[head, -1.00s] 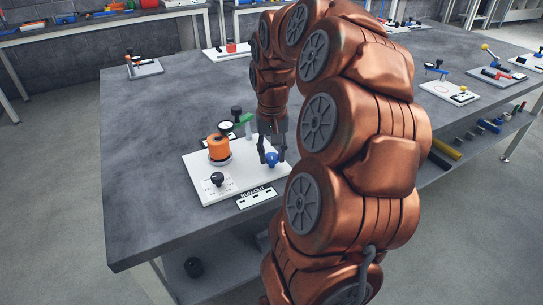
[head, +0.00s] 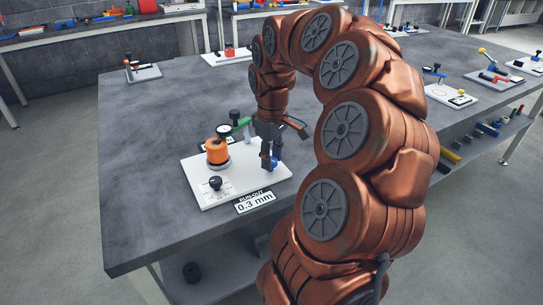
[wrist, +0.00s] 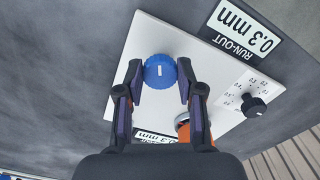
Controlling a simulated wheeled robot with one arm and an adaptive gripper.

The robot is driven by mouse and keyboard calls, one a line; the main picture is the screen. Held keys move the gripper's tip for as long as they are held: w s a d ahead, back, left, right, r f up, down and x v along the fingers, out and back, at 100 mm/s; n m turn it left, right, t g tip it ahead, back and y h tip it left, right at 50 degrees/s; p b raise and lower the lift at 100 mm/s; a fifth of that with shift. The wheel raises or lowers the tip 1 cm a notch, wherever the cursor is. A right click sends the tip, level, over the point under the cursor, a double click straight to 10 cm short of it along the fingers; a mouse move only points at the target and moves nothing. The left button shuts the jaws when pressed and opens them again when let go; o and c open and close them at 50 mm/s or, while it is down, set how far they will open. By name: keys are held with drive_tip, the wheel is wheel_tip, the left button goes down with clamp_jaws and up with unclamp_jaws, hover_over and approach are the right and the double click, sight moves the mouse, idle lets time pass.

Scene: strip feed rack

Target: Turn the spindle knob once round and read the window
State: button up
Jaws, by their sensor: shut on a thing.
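The blue spindle knob (head: 274,164) is on a white plate (head: 208,197) and is partly hidden by my gripper in the head view. In the wrist view the knob (wrist: 160,76) has a ribbed rim and a white mark on top. My gripper (wrist: 160,70) is shut on the knob, one finger on each side; it also shows in the head view (head: 270,161). The run-out window (head: 255,201) at the plate's front edge reads 0.3 mm. It is clear in the wrist view too (wrist: 244,33).
An orange cylinder (head: 217,153) stands on the plate, with a dial gauge (head: 223,130) and green arm (head: 242,123) behind it. A black knob (head: 215,183) with a printed scale is at front left. The table (head: 140,150) left of the plate is clear.

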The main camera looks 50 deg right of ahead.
drive_tip(key=shift+n, duration=0.5)
drive_tip(key=o, duration=1.2)
drive_tip(key=shift+c, duration=0.2)
drive_tip(key=shift+r, duration=0.1)
wheel_tip(320, 180, up, 12)
idle(0.7)
